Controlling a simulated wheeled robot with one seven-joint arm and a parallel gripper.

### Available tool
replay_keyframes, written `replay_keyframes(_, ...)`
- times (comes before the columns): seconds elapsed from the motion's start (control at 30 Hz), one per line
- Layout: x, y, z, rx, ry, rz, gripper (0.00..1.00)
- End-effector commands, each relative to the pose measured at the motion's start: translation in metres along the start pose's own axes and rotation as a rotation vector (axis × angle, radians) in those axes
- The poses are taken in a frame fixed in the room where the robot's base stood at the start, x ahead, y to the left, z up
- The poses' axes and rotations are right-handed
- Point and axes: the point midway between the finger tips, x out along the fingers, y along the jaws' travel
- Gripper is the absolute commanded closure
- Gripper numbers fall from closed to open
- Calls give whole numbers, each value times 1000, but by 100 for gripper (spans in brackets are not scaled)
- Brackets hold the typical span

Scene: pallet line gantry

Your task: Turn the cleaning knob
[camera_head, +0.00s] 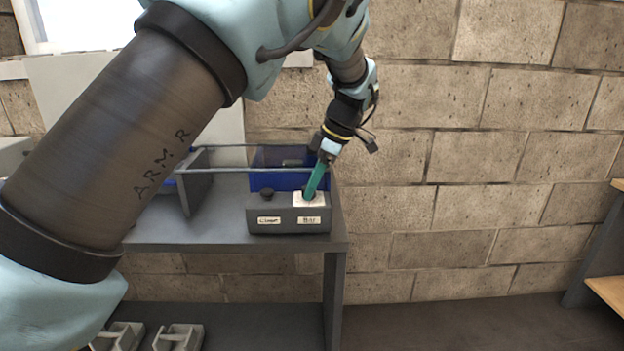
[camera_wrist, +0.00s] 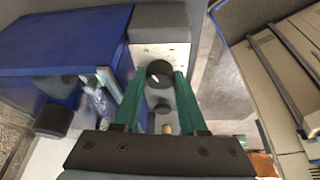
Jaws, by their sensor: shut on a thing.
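A grey control box (camera_head: 258,212) sits at the front right corner of the grey table. My gripper (camera_head: 309,197) points down at the white plate on the box's right half, its green fingers hiding the knob there. In the wrist view, my gripper (camera_wrist: 160,78) is shut on a round dark knob (camera_wrist: 161,68) with a white mark, one finger on each side. A second dark knob (camera_head: 267,194) stands free on the left half; it also shows in the wrist view (camera_wrist: 52,121). Each half has a front label, too small to read surely.
A blue bin (camera_head: 277,179) stands right behind the box, with a metal rail (camera_head: 245,170) across it. The grey table (camera_head: 222,228) ends just right of the box. A block wall (camera_head: 440,180) is behind. Grey parts (camera_head: 180,337) lie on a lower shelf.

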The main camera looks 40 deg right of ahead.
Motion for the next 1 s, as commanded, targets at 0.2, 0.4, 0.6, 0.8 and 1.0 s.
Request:
replay_keyframes(0.2, 0, 0, 0, -55, 0, -25, 100)
replay_keyframes(0.4, 1, 0, 0, -71, 0, -31, 100)
replay_keyframes(0.6, 1, 0, 0, -71, -1, -31, 100)
replay_keyframes(0.8, 1, 0, 0, -70, -1, -31, 48)
replay_keyframes(1.0, 0, 1, 0, -70, -1, -29, 28)
